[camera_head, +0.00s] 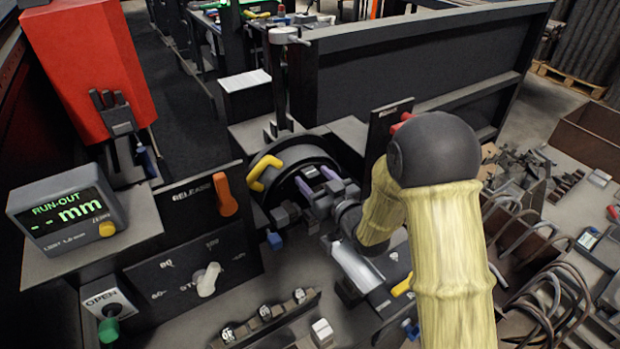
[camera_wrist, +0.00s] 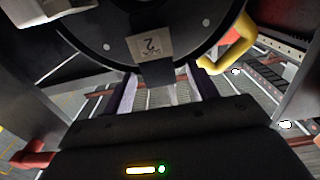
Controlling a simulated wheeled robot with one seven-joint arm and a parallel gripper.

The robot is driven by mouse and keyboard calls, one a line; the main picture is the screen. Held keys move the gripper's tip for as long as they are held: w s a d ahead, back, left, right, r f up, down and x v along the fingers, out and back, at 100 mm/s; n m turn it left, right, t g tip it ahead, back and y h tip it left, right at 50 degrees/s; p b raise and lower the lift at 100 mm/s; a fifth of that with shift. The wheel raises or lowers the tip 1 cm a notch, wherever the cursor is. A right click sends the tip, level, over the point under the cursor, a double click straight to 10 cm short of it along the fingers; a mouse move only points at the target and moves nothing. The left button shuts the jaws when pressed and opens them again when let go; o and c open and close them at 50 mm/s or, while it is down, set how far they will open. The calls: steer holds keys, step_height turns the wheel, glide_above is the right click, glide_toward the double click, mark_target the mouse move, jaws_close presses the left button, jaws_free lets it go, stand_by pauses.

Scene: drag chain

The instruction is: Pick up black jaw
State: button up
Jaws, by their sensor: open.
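The round black chuck (camera_head: 290,172) with a yellow handle (camera_head: 265,170) stands in the middle of the head view. In the wrist view its dark face (camera_wrist: 105,45) fills the top and carries a label marked 2 (camera_wrist: 150,45). A black block, seemingly a black jaw (camera_wrist: 158,73), sticks out below that label. My gripper (camera_head: 319,182) is at the front of the chuck. Its two purple-lined fingers (camera_wrist: 161,84) are open, with the block between or just beyond their tips. I cannot tell whether they touch it.
A run-out display (camera_head: 68,212) and orange release lever (camera_head: 225,195) are at left. A rack with small numbered blocks (camera_head: 265,313) lies in front. A dark panel (camera_head: 390,125) stands right of the chuck. Loose metal parts clutter the right bench.

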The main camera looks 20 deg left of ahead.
stand_by(0.5)
steer(key=c, duration=1.2)
steer(key=shift+o, duration=0.2)
steer(key=shift+r, duration=0.15)
step_height(320, 180, up, 10)
